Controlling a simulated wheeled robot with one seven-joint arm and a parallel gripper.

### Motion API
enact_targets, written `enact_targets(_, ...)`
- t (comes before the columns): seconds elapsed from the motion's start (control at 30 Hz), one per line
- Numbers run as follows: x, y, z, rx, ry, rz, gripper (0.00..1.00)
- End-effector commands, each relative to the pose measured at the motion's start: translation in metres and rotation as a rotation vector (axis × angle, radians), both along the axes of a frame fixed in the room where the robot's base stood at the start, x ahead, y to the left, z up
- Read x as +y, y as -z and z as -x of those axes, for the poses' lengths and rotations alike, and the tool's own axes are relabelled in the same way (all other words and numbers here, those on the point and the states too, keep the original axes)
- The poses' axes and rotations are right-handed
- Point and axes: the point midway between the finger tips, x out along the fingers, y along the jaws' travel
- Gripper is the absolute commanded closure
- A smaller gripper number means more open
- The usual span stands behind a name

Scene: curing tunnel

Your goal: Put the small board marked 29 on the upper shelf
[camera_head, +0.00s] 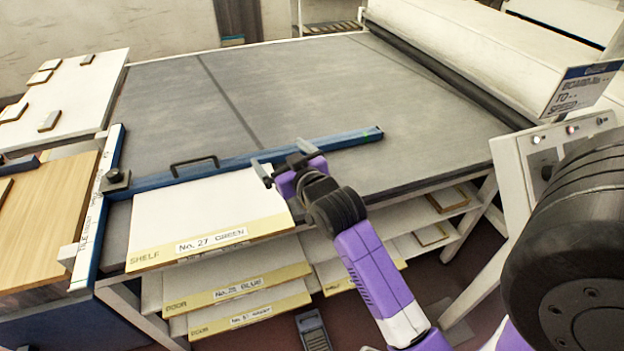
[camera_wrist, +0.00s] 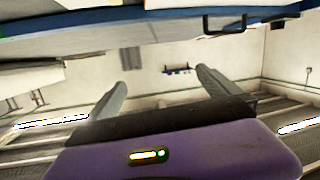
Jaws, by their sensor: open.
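No board in view can clearly be read as 29. A large white board labelled No. 27 GREEN (camera_head: 208,205) lies at the table's front left. Two boards below it, marked DOOR, carry labels; the upper one (camera_head: 235,288) reads BLUE with an unclear number, and the lower one (camera_head: 250,315) is also hard to read. Small boards (camera_head: 448,199) (camera_head: 430,235) lie on shelves under the table at right, with no readable marks. My gripper (camera_head: 283,168) is by the right edge of board No. 27, open. In the wrist view its fingers (camera_wrist: 165,82) are apart with nothing between them.
A blue bar with a black handle (camera_head: 195,166) crosses the grey tabletop (camera_head: 310,85). A roller machine (camera_head: 500,55) stands at the back right, a control panel (camera_head: 545,165) at right. Small blocks (camera_head: 49,121) lie on a white table at left. The tabletop behind the bar is clear.

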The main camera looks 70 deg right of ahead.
Motion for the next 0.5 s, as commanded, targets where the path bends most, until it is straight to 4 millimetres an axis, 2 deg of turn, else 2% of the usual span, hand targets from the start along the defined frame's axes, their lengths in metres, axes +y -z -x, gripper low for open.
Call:
enact_targets(0.03,-0.024,-0.012,-0.004,0.016,0.041,-0.022,0.0)
enact_targets(0.1,-0.052,-0.017,-0.005,0.056,0.091,-0.07,0.0)
enact_targets(0.2,-0.088,-0.022,-0.002,0.122,0.159,-0.159,0.0)
enact_targets(0.3,-0.115,-0.023,0.007,0.201,0.218,-0.276,0.0)
enact_targets(0.4,-0.123,-0.013,0.018,0.299,0.249,-0.409,0.0)
enact_targets(0.5,-0.111,0.01,0.029,0.413,0.253,-0.54,0.0)
